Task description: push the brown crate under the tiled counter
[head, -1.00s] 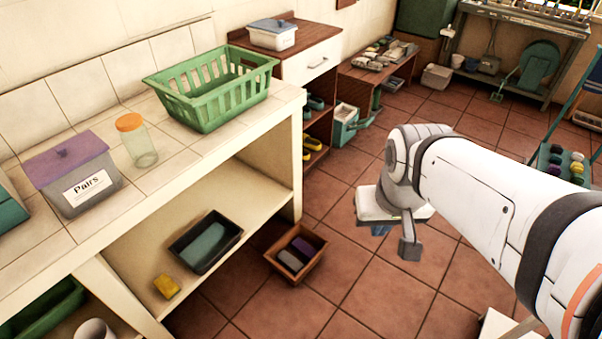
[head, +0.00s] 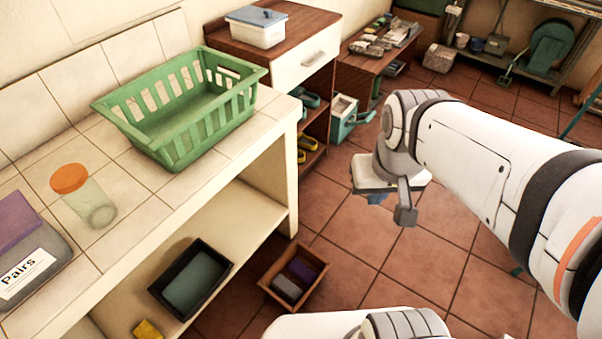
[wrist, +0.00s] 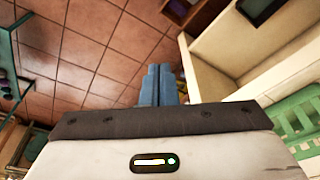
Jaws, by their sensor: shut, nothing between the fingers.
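The brown crate (head: 311,288) is a small open box on the tiled floor, with grey and purple things inside. It stands out in front of the tiled counter (head: 235,148), near the counter's right end panel. The top of the wrist view shows part of the crate (wrist: 182,12), cut off by the edge. My gripper (head: 376,198) is shut and empty, pointing down to the right of and beyond the crate, apart from it. Its blue fingers (wrist: 160,82) are together in the wrist view. The fingertips are partly hidden by my wrist in the head view.
A green basket (head: 180,143), an orange-lidded jar (head: 92,205) and a Pairs box (head: 28,255) stand on the counter. On the low shelf (head: 235,225) are a dark tray (head: 165,295) and a yellow sponge (head: 148,330).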

